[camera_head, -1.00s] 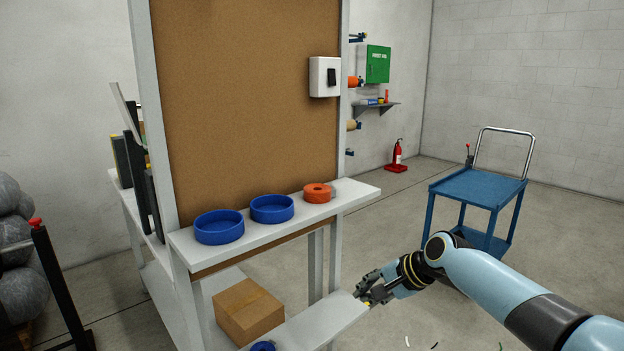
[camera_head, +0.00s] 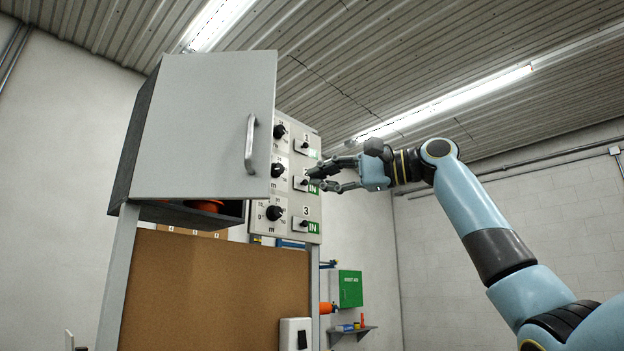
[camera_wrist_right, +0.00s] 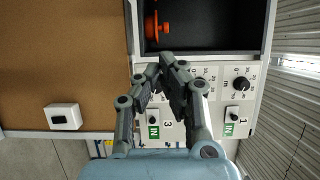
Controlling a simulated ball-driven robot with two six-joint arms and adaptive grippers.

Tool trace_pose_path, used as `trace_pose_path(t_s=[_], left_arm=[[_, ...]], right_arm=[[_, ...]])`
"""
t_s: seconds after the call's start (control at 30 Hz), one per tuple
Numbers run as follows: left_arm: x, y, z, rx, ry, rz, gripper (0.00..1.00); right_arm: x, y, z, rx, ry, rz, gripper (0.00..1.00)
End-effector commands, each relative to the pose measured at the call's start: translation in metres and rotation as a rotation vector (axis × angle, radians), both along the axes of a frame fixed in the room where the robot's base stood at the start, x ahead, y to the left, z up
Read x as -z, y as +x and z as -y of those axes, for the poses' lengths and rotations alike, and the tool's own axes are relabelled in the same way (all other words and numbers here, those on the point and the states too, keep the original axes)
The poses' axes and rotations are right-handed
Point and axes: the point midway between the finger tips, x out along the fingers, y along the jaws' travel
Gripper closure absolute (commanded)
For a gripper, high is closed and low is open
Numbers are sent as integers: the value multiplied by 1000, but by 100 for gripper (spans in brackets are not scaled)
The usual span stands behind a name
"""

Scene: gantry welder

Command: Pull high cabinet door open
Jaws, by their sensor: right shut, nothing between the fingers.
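The high cabinet (camera_head: 130,150) has a light grey door (camera_head: 195,125) with a curved metal handle (camera_head: 251,143) near its right edge. The door stands at least partly open: the dark interior (camera_head: 228,212) shows below it. The wrist view looks into the open black interior (camera_wrist_right: 205,25), with the door out of sight. My right gripper (camera_head: 314,178) is raised right of the handle and apart from it, in front of the switch panel. Its fingertips (camera_wrist_right: 167,60) meet in the wrist view, shut and empty. My left gripper is out of view.
A panel (camera_head: 290,178) with knobs and numbered switches stands right of the door. An orange object (camera_head: 205,205) lies inside the cabinet. Below are a cork board (camera_head: 215,290) and a white switch box (camera_head: 295,334). A green box (camera_head: 347,288) hangs on the far wall.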

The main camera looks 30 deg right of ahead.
Motion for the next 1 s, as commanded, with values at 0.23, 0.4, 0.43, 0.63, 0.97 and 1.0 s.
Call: trace_pose_path(t_s=[0.23,0.4,0.43,0.63,0.97,1.0], left_arm=[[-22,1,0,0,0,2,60],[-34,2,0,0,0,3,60],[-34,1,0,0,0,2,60],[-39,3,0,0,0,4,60],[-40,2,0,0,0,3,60],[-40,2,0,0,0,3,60]], right_arm=[[-4,38,-38,-4,5,-2,100],[-3,60,-60,-2,1,0,100],[-2,53,-61,0,-2,3,100],[0,31,-71,1,-1,0,100],[1,24,-74,1,1,-1,100],[1,24,-74,1,1,-1,100]])
